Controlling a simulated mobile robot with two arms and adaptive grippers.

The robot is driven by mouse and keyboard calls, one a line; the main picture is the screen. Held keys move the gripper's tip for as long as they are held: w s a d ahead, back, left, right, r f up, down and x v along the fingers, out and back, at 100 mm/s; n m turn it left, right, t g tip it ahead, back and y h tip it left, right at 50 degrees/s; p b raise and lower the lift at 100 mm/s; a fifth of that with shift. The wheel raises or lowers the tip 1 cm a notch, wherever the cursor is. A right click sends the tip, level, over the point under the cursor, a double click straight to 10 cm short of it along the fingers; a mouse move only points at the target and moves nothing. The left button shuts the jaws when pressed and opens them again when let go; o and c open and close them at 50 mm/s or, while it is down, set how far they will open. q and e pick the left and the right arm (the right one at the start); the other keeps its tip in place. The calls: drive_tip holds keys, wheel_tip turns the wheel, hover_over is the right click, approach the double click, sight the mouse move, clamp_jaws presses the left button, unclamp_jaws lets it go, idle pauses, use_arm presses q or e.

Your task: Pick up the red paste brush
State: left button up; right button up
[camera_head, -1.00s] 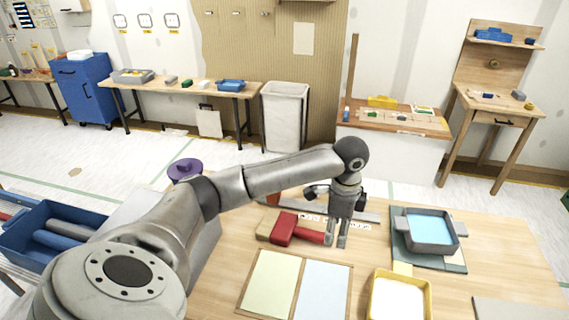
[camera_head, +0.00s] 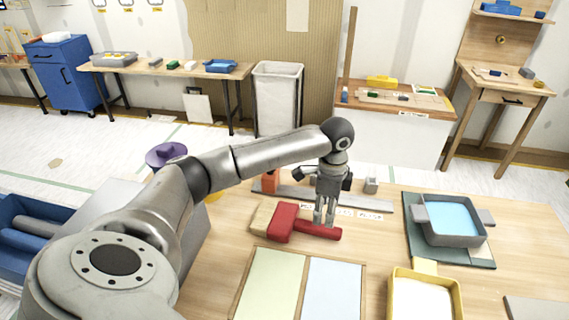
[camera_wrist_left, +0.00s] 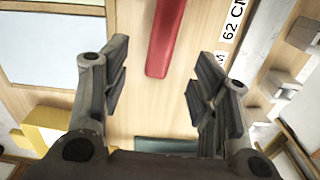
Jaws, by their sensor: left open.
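The red paste brush (camera_head: 283,222) lies on the wooden table, with a tan bristle end at the left and its red handle pointing right. My left gripper (camera_head: 324,218) is pointed down over the handle and appears close to it. In the left wrist view the red handle (camera_wrist_left: 165,40) lies ahead of and between the two open fingers (camera_wrist_left: 158,85). The handle does not look gripped. Whether a fingertip touches it I cannot tell. My right gripper is not in view.
A yellow tray (camera_head: 455,285) with white content stands at the front. A grey tray with blue liquid (camera_head: 480,236) is on a green mat at the right. Green and blue sheets (camera_head: 272,285) lie in front of the brush. A grey strip (camera_head: 375,203) lies behind it.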

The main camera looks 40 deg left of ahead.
sight(323, 227)
use_arm(q)
wheel_tip(323, 227, down, 2)
drive_tip(key=shift+s+d+f, duration=0.1)
drive_tip(key=shift+s+f, duration=0.05)
drive_tip(key=shift+f, duration=0.05)
drive_tip(key=shift+w+a+f, duration=0.1)
drive_tip(key=shift+a+f, duration=0.05)
drive_tip(key=shift+f, duration=1.4)
drive_tip(key=shift+w+a+f, duration=0.1)
drive_tip(key=shift+a+f, duration=0.05)
drive_tip(key=shift+f, duration=1.35)
drive_tip(key=shift+r, duration=0.1)
drive_tip(key=c, duration=1.1)
